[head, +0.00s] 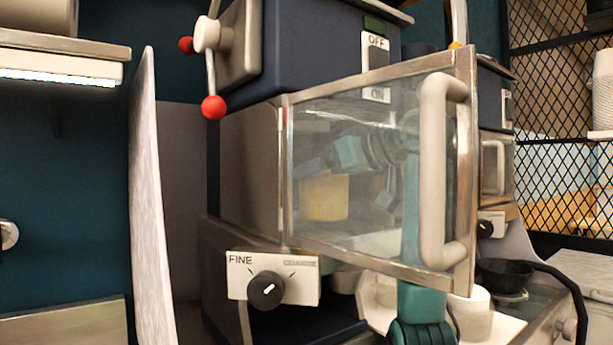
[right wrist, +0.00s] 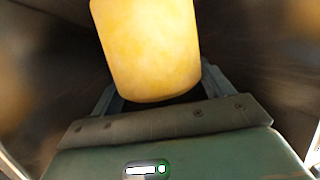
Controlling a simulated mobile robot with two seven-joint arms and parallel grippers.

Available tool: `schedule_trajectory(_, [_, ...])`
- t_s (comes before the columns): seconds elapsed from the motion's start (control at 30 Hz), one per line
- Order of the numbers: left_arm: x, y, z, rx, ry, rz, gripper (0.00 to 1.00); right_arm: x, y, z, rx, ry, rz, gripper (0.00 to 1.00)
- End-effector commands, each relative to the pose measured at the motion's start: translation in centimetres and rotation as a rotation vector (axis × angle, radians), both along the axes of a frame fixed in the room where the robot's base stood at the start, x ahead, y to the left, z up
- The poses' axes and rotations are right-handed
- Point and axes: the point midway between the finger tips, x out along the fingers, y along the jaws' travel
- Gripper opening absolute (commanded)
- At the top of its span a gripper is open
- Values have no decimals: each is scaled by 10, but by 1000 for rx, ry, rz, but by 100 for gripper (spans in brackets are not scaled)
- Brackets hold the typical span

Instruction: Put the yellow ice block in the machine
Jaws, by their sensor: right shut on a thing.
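The ice shaver machine (head: 318,45) has a dark blue top, grey body and a clear door (head: 385,250) with a white handle. The door stands open, and I look through its panel. Behind it, my right gripper (head: 322,172) is shut on the yellow ice block (head: 325,200), a rounded yellow cylinder. In the right wrist view the block (right wrist: 148,50) stands out between the fingers (right wrist: 155,92), with dark, blurred walls around. The block seems to be at or within the machine's chamber; its exact depth and any floor contact are unclear. My left gripper is not in view.
A lever with red balls (head: 213,106) sticks out at the machine's upper left. A dial (head: 267,290) marked FINE is below the door. A second similar machine (head: 495,165) and a black bowl (head: 505,273) are at right. The open door's edge is close to my right arm.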

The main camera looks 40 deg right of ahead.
Motion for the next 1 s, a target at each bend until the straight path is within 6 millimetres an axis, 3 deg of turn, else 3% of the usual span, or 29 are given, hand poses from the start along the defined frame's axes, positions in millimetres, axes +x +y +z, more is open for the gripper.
schedule_trajectory(0.17, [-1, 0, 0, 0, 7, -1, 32, 10, 2, 2, 0, -4, 2, 40])
schedule_trajectory(0.37, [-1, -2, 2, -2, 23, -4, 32, 41, 5, 2, 1, -3, 3, 40])
schedule_trajectory(0.4, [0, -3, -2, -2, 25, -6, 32, 44, 5, -4, 1, -2, 2, 35])
schedule_trajectory(0.47, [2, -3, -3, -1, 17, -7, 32, 42, 4, -13, 0, -3, 1, 28])
schedule_trajectory(0.8, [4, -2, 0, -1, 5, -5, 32, 41, 4, -16, -1, -5, 0, 28])
schedule_trajectory(0.83, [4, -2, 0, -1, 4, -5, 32, 42, 4, -18, -1, 0, 1, 80])
schedule_trajectory(1.0, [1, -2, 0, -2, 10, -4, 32, 42, 4, -17, -1, 0, 1, 94])
